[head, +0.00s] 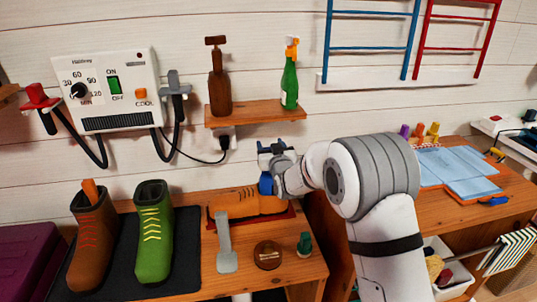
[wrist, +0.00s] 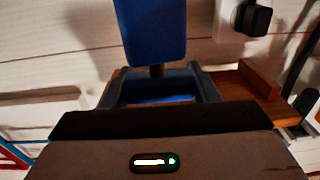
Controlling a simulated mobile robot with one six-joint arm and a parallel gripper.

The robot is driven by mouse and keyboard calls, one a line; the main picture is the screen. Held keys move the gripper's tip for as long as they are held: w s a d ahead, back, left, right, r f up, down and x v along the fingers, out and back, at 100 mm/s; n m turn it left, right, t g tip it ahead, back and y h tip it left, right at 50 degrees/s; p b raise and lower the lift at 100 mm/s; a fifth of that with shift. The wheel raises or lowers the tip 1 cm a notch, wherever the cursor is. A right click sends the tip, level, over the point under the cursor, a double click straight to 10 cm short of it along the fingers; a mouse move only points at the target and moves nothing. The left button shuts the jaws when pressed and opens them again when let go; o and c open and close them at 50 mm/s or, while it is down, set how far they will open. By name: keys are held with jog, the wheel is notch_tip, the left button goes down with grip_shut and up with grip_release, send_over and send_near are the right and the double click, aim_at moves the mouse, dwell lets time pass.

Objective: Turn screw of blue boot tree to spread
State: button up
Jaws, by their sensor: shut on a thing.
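A blue block (head: 265,184), which looks like part of the blue boot tree, stands at an orange-brown lace-up boot (head: 238,204) on the workbench. In the wrist view a blue block (wrist: 150,32) fills the top middle, with a short dark shaft (wrist: 157,71) below it. My gripper (head: 275,150) is at the blue boot tree, above the boot, and shut on it. Its slate-blue fingers also show in the wrist view (wrist: 158,88). The exact contact on the screw and the tree's lower part inside the boot are hidden.
The boot lies on a red mat (head: 291,217). Brown (head: 91,240) and green (head: 153,235) boots stand left. A shelf (head: 255,113) with two bottles is above.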

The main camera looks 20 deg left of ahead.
jog(key=shift+d+m+t+h+b, duration=0.1)
jog(key=shift+m+t+h+b, duration=0.7)
jog(key=shift+h, duration=0.4)
jog(key=o, duration=1)
jog(key=v, duration=0.7)
jog(key=shift+s+d, duration=0.2)
jog(key=shift+s, duration=0.15)
